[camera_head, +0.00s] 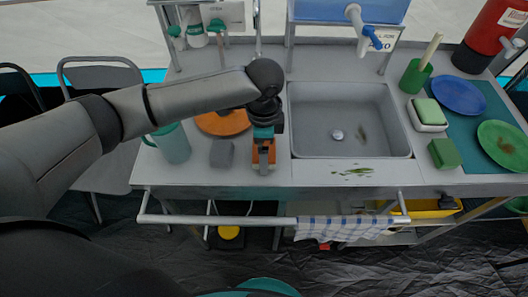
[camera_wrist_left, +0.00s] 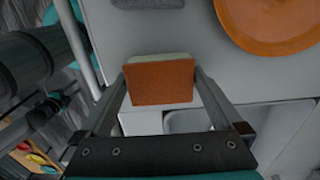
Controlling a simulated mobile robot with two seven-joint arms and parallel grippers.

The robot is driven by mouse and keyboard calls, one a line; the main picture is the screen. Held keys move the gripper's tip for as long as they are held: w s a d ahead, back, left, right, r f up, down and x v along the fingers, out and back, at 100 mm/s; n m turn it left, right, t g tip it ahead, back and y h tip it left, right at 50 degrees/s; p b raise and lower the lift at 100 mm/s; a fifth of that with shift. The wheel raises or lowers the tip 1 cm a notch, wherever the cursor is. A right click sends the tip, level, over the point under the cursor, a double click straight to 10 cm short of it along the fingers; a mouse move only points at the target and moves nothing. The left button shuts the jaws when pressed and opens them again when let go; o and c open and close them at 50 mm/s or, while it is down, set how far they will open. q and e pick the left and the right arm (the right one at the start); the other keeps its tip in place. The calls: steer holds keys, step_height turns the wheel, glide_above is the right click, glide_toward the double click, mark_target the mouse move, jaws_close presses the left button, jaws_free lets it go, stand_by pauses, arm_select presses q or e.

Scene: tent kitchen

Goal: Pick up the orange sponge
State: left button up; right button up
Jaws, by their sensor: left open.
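The orange sponge (camera_head: 264,158) is on the grey counter just left of the sink. It has a pale layer along one side in the left wrist view (camera_wrist_left: 160,83). My left gripper (camera_head: 264,150) points down over it. In the wrist view my left gripper (camera_wrist_left: 161,80) is open, with one finger on each side of the sponge. The fingers are very close to its sides; I cannot tell whether they touch it. The sponge is partly hidden by the gripper in the head view. My right gripper is not in view.
A grey block (camera_head: 222,153), an orange plate (camera_head: 222,123) and a teal pitcher (camera_head: 171,143) stand left of the gripper. The sink (camera_head: 350,125) lies right, with a faucet (camera_head: 362,30) behind it. A rail (camera_head: 230,220) runs along the counter's front.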

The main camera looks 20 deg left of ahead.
arm_select(q)
steer(key=c, duration=1.1)
step_height(320, 180, up, 20)
steer(key=p, duration=0.4)
steer(key=shift+r+p, duration=0.1)
steer(key=shift+p, duration=0.2)
